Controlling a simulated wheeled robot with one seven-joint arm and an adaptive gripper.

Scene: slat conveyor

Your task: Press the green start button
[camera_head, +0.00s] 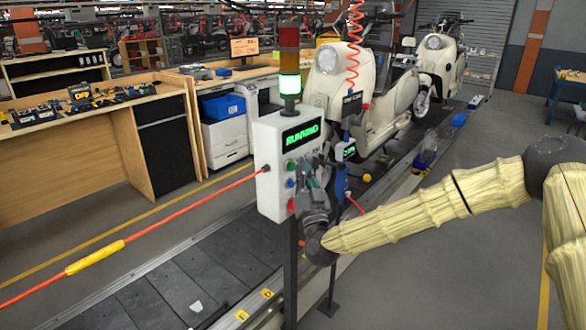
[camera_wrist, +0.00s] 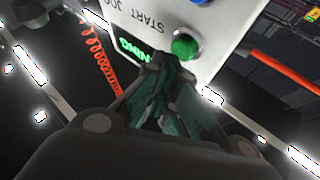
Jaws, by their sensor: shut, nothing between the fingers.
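The green start button (camera_head: 291,165) is on the front of a white control box (camera_head: 270,150) on a post. In the wrist view the green button (camera_wrist: 185,46) is a round cap, with the lettering "START" and "JOG" nearby on the panel. My gripper (camera_head: 309,172) is in front of the box's right side, its fingers raised. In the wrist view my gripper (camera_wrist: 168,62) is shut and empty, its tips just below and left of the button. I cannot tell whether they touch it. The box's display (camera_head: 301,134) reads "RUNNING" in green.
A blue button (camera_head: 290,183) and a red one (camera_head: 291,204) sit below the green one. The stack light (camera_head: 290,85) glows green. An orange cable (camera_head: 190,212) runs left from the box. Cream scooters (camera_head: 340,95) stand on the slat conveyor (camera_head: 205,260) behind.

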